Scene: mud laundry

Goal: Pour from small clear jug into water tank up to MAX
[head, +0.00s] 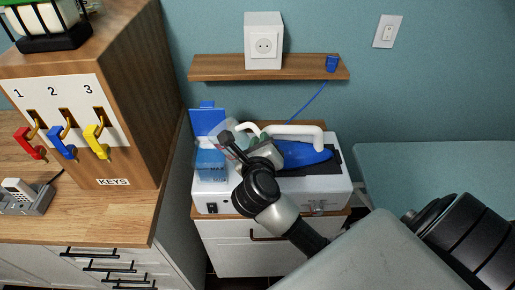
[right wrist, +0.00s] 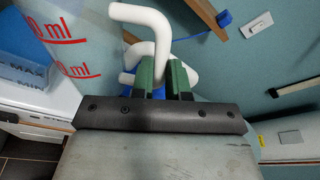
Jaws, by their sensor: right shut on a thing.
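The small clear jug (head: 228,127) with red ml marks is up close in the right wrist view (right wrist: 65,40). My right gripper (right wrist: 166,82) is shut on its white handle (right wrist: 155,25). In the head view my right gripper (head: 262,158) partly hides the jug, which is held above or beside the water tank. I cannot tell its exact tilt or water level. The blue see-through water tank (head: 211,167) sits at the left of the white ironing station, its blue flap (head: 207,121) raised. MAX and MIN marks show on the tank in the right wrist view (right wrist: 22,72).
A blue iron (head: 303,155) with a white handle rests on the white station (head: 340,190), right of my gripper. A wooden shelf (head: 215,67) with a socket box (head: 263,42) is above. A wooden key cabinet (head: 135,90) stands to the left.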

